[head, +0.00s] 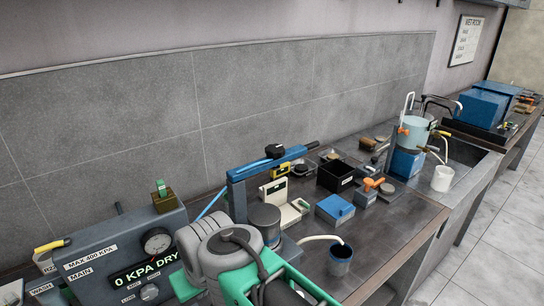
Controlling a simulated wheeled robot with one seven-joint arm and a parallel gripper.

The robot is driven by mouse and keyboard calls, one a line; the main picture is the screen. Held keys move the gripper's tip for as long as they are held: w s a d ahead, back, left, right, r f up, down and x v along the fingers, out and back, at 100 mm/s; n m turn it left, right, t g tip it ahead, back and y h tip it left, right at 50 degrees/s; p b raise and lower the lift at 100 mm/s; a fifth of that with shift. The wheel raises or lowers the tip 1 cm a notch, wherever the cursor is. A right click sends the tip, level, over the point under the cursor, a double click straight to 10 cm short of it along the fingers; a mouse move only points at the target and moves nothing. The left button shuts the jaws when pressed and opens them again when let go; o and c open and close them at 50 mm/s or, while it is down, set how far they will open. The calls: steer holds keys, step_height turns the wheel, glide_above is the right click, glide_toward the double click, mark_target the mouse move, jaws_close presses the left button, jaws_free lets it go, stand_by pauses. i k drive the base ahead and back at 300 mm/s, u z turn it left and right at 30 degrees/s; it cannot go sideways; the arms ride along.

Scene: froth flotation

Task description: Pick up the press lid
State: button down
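I cannot single out the press lid with certainty. A dark grey round pot with a flat top (264,219) stands on the bench just behind my arm, and its lower part is hidden. Whether that top is a separate lid is not clear. A blue frame (240,192) with a long blue lever (292,157) rises next to it. My grey and green arm fills the bottom middle of the head view. My gripper's fingertips do not show.
A control box (118,262) with a gauge reads "0 KPA DRY" at left. A blue cup (340,260), a blue box (335,209) and a black bin (336,177) stand along the bench. A white beaker (442,179) is farther right. Bare bench (385,235) lies near the front edge.

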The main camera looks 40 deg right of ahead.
mark_target(264, 216)
steer(key=k, duration=0.5)
steer(key=z, duration=1.45)
steer(key=k, duration=0.95)
steer(key=u, duration=1.3)
steer(key=i, duration=1)
